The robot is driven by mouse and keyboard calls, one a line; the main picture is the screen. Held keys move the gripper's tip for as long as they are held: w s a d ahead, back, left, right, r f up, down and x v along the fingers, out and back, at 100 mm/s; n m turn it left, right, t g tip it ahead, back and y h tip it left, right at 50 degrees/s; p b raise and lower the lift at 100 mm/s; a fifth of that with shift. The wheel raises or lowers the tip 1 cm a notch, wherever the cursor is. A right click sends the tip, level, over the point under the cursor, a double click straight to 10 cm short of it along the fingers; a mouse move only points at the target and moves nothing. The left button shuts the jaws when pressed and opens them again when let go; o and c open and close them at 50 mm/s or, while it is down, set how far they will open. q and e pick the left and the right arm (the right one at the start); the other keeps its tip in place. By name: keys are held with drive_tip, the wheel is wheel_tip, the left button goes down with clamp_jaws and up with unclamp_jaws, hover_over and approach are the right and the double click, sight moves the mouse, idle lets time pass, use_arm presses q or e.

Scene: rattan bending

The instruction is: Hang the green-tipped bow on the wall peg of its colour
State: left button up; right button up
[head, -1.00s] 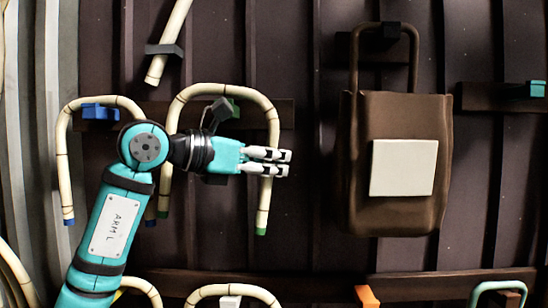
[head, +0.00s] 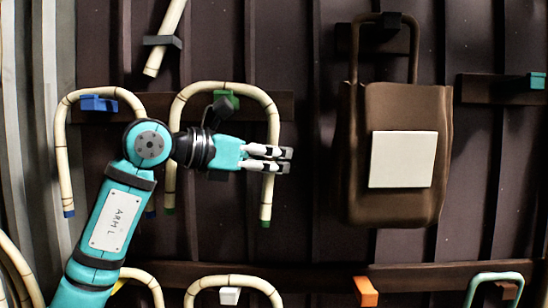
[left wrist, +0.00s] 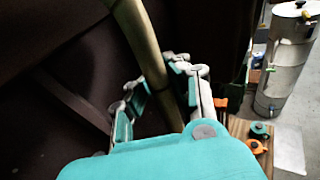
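The green-tipped bow (head: 272,120) is a pale cane arch with dark bands, open end down, with two green tips. Its arch is directly over the green wall peg (head: 226,101), whose front face shows just under the cane. I cannot tell whether the cane touches the peg. My left gripper (head: 283,159) is at the bow's right leg. In the left wrist view, the cane (left wrist: 140,40) passes between the left fingers (left wrist: 163,85), with pads close on both sides; it looks gripped. My right gripper is not in view.
A blue-tipped bow (head: 62,150) hangs at the blue peg (head: 98,103) on the left. A brown bag (head: 395,205) hangs right of the gripper, with bare wall between. An orange peg (head: 366,291), a white peg (head: 230,296) and a teal peg (head: 537,82) are also on the wall.

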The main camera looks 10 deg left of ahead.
use_arm(q)
drive_tip(key=o, duration=0.3)
drive_tip(key=shift+a, duration=0.1)
drive_tip(key=v, duration=1.1)
drive_tip(key=shift+s+a, duration=0.25)
drive_tip(key=shift+s, duration=0.1)
drive_tip(key=shift+s, duration=0.1)
